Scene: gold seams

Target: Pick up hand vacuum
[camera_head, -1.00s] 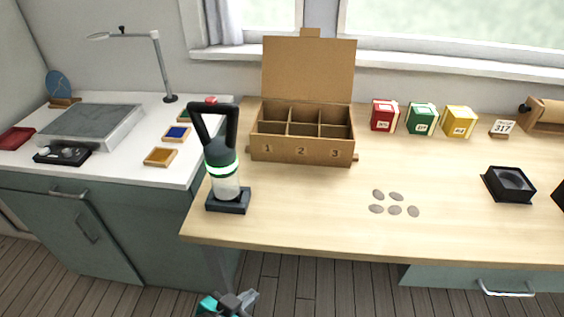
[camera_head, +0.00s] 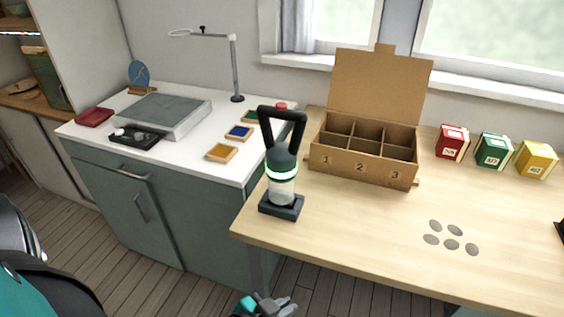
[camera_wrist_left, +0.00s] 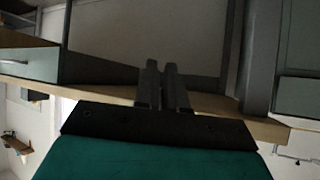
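The hand vacuum (camera_head: 281,180) stands upright in its dark square base (camera_head: 282,206) near the front left corner of the wooden table. It has a black loop handle on top, a dark green body, a bright green ring and a clear lower part. My left gripper (camera_head: 275,304) is at the bottom edge of the head view, in front of and lower than the tabletop, apart from the vacuum. In the left wrist view its two dark fingers (camera_wrist_left: 164,88) lie close together with nothing between them. The vacuum is not seen there. My right gripper is out of view.
An open cardboard box with numbered compartments (camera_head: 363,171) stands right behind the vacuum. Several grey discs (camera_head: 452,244) lie on the wooden table (camera_head: 350,235). The white counter (camera_head: 190,168) to the left holds small trays and a lamp (camera_head: 235,70). Table around the vacuum's front is clear.

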